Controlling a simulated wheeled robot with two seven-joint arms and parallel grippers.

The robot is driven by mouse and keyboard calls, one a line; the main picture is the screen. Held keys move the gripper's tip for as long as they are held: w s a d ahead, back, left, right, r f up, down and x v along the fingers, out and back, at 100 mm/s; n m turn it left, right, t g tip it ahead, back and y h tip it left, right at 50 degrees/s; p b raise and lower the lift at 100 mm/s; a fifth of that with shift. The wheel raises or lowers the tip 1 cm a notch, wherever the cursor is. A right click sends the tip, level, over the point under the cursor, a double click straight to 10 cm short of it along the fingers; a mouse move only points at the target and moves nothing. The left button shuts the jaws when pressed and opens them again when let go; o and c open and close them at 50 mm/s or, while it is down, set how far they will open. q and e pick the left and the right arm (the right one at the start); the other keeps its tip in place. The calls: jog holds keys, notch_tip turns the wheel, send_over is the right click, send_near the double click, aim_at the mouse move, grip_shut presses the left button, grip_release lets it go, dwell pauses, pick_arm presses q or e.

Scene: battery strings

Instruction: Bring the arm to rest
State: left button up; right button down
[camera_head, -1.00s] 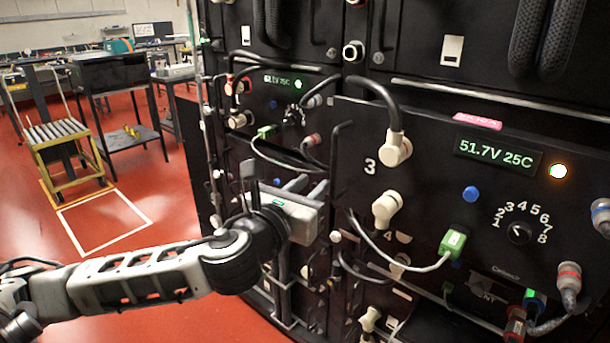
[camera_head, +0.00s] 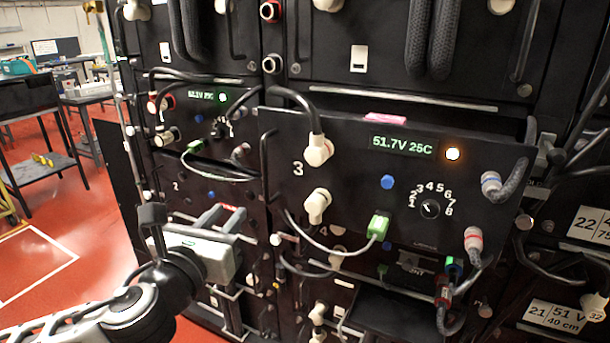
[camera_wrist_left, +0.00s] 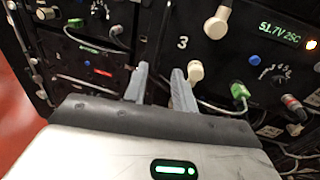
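My left gripper (camera_head: 222,214) comes in from the lower left of the head view, in front of the battery rack. Its two grey fingers point toward the rack, a little below and left of module 3 (camera_head: 345,165). In the left wrist view my left gripper (camera_wrist_left: 160,72) shows a gap between its fingers with nothing held. Whether a fingertip touches the rack cannot be told. My right gripper is in neither view. Module 3 has a lit 51.7V 25C display (camera_head: 402,146), an orange lamp (camera_head: 453,154) and a dial (camera_head: 430,209).
Cream plugs (camera_head: 318,150), black cables and a green connector (camera_head: 378,227) stick out from the rack close to my left gripper. A black handle (camera_head: 267,175) stands beside module 3. Open red floor (camera_head: 70,215) and a dark cart (camera_head: 28,95) are at left.

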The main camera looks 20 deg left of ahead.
pick_arm(q)
jog(key=s+d+f+n+g+h, duration=0.1)
jog(key=s+d+f+n+g, duration=0.1)
jog(key=f+n, duration=0.6)
jog(key=s+d+f+n+g+h, duration=0.1)
jog(key=d+f+n+g, duration=0.2)
jog(key=f+n, duration=0.5)
jog(key=s+d+f+n+g, duration=0.1)
jog(key=s+d+f+n, duration=0.1)
jog(key=s+f+n, duration=0.4)
jog(key=s+d+f+n+g+h, duration=0.1)
jog(key=s+d+f+n, duration=0.2)
jog(key=s+f+n, duration=0.3)
notch_tip(320, 180, down, 5)
jog(key=n, duration=0.5)
jog(key=shift+s+d+g, duration=0.25)
jog(key=shift+s+g, duration=0.05)
jog(key=shift+g, duration=0.1)
jog(key=shift+r, duration=0.1)
